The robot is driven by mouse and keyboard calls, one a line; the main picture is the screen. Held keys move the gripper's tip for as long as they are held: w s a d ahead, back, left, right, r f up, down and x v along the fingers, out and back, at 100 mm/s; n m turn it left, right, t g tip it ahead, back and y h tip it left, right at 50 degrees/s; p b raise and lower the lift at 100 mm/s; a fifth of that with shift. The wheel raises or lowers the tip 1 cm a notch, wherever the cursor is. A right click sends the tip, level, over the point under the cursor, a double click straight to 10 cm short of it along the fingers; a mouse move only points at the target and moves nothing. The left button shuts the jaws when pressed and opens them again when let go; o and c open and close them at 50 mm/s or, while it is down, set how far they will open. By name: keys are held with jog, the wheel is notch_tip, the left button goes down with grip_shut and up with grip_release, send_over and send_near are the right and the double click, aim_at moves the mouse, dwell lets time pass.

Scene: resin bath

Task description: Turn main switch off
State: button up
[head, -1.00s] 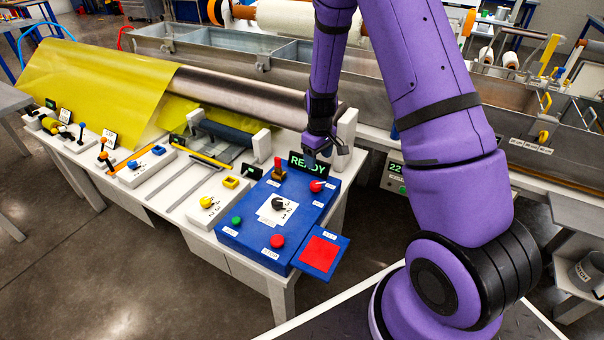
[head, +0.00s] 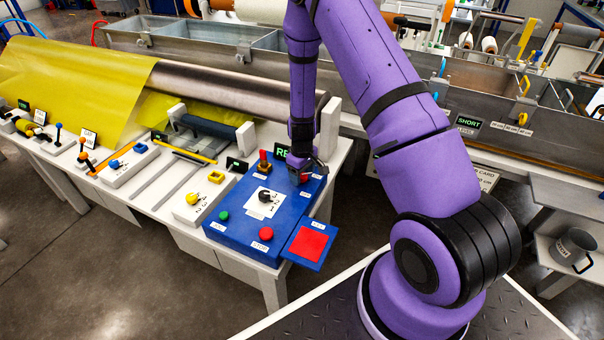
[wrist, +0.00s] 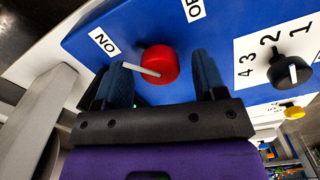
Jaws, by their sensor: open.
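The main switch appears to be the red rotary knob (wrist: 158,63) with a white pointer, on the blue control panel (wrist: 110,15). Its pointer is turned toward the left of the wrist view, on the side of the ON label (wrist: 103,41). A second label, cut off by the frame edge, reads as part of OFF (wrist: 195,9). My gripper (wrist: 164,66) is open, one blue-grey finger on each side of the knob in the picture; I cannot tell whether they touch it. In the head view my gripper (head: 306,176) is low over the panel's back right corner, mostly covering the knob.
A black selector knob (head: 265,196) with numbers sits left of my gripper. A red-handled lever (head: 263,160) and a lit display (head: 281,152), partly hidden, stand behind. A green button (head: 223,215), a red button (head: 266,234) and a red pad (head: 307,243) lie in front.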

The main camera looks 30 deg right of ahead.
jog(key=c, duration=0.9)
jog(key=shift+c, duration=0.2)
jog(key=shift+m, duration=0.4)
jog(key=m, duration=1.7)
jog(key=shift+m, duration=0.3)
